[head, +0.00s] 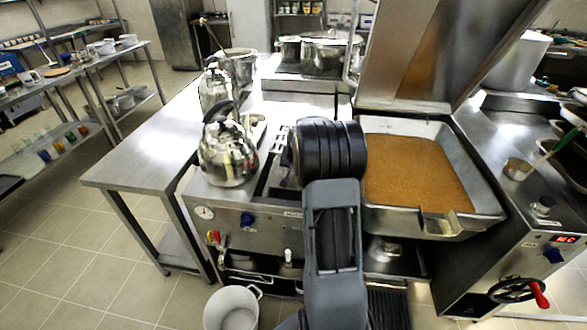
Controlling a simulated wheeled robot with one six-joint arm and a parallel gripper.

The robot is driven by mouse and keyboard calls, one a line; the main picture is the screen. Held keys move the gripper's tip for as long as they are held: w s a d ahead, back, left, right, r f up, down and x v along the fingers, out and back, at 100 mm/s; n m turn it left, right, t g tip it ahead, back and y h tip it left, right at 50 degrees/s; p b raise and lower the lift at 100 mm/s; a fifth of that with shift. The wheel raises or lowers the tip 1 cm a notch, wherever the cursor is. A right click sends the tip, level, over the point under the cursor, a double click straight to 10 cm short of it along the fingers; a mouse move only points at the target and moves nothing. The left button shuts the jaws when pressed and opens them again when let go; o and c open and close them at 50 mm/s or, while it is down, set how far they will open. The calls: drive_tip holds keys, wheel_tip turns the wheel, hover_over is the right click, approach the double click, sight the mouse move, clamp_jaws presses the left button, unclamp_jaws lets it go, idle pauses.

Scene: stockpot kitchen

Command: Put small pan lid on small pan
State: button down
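I cannot tell for sure which vessel is the small pan. A smaller metal pot (289,48) stands at the back, just left of a large lidded stockpot (325,60). A small metal cup-like pan (517,170) with a green handle sits on the right counter. No loose small lid can be made out. My arm rises from the bottom centre, its black joint in front of the stove. It hides part of the cooktop. My gripper is not visible behind it, so its opening and anything in it cannot be seen.
A shiny kettle (228,152) stands left of my arm. A wide tilting pan (477,205) with brown contents is to the right, its big lid raised. A steel table (150,150) on the left has free room. A pale pot (231,309) is low in front.

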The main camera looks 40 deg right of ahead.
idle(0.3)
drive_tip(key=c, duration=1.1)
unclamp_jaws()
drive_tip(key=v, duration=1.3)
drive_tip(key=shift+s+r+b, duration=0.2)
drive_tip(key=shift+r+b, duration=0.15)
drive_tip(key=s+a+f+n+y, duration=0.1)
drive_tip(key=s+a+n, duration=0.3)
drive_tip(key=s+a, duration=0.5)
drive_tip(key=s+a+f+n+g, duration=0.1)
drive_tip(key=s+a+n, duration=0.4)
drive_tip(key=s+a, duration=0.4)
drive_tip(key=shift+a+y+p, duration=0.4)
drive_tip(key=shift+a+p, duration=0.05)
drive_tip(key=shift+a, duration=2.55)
